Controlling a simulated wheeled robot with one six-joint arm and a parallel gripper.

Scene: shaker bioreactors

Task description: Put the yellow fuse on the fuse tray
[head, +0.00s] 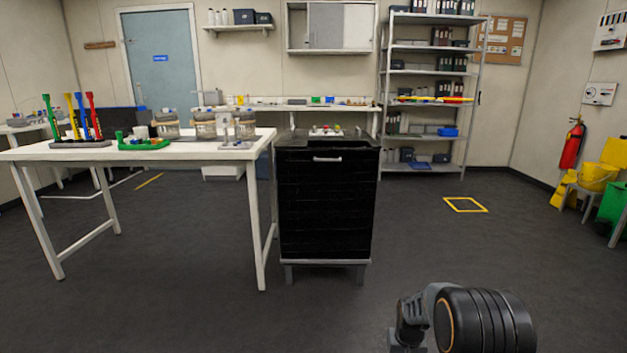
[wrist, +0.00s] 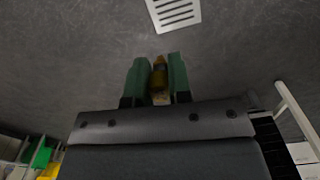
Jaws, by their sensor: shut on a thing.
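My gripper (wrist: 157,62) shows in the wrist view with its two green fingers shut on the yellow fuse (wrist: 159,76). The fuse looks dull amber, and its lower end is pale. It is held lengthwise between the fingers, above the dark floor. In the head view only a part of my arm shows at the lower right; the gripper and fuse are out of that picture. I cannot surely pick out the fuse tray; small coloured items (head: 326,130) sit on top of the black cabinet (head: 326,205), too small to tell.
A white table (head: 215,154) left of the cabinet bears a green rack (head: 143,144), jars and coloured upright tools. Open floor lies in front and to the right. A floor grate (wrist: 173,12) shows in the wrist view. A fire extinguisher (head: 571,147) hangs at far right.

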